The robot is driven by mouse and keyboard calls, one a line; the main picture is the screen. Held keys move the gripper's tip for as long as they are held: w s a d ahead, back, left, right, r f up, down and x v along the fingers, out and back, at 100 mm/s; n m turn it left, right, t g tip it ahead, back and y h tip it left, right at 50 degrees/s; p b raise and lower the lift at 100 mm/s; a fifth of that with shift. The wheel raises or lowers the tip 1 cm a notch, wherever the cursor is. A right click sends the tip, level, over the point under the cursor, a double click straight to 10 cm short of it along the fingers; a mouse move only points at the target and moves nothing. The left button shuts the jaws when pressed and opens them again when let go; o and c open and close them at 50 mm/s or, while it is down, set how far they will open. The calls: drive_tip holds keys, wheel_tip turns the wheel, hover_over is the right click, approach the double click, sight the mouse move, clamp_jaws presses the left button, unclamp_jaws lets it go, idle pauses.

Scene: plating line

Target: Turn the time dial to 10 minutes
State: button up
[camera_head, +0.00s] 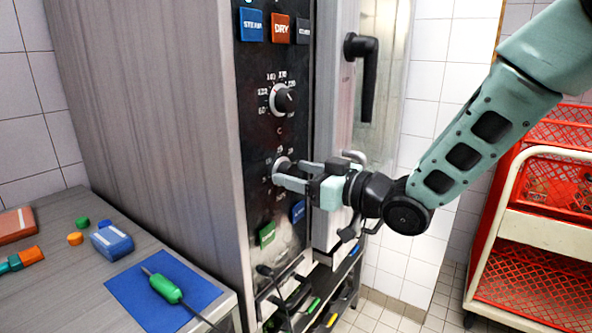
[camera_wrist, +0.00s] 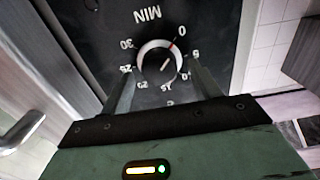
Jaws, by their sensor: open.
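The time dial (camera_wrist: 152,51) is a round knob with a pale rim on a black panel, marked MIN with numbers from 0 to 30. In the wrist view the scale appears upside down, and a thin red mark on the knob points toward the 0. In the head view the time dial (camera_head: 281,164) is the lower of two dials and is partly hidden by my gripper. My gripper (camera_head: 288,172) is open, with its fingers either side of the dial; in the wrist view the gripper (camera_wrist: 161,72) is close to the knob. I cannot tell whether either finger touches it.
Above is the temperature dial (camera_head: 284,99), with STEAM (camera_head: 252,25) and DRY (camera_head: 281,28) buttons higher up. A green button (camera_head: 267,234) and a blue button (camera_head: 298,212) sit below. The oven handle (camera_head: 366,75) juts out right of the panel. A red-basket cart (camera_head: 548,232) stands at right.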

drive_tip(key=shift+w+a, duration=0.3)
drive_tip(key=shift+a, duration=0.1)
drive_tip(key=c, duration=1)
drive_tip(key=shift+o, duration=0.2)
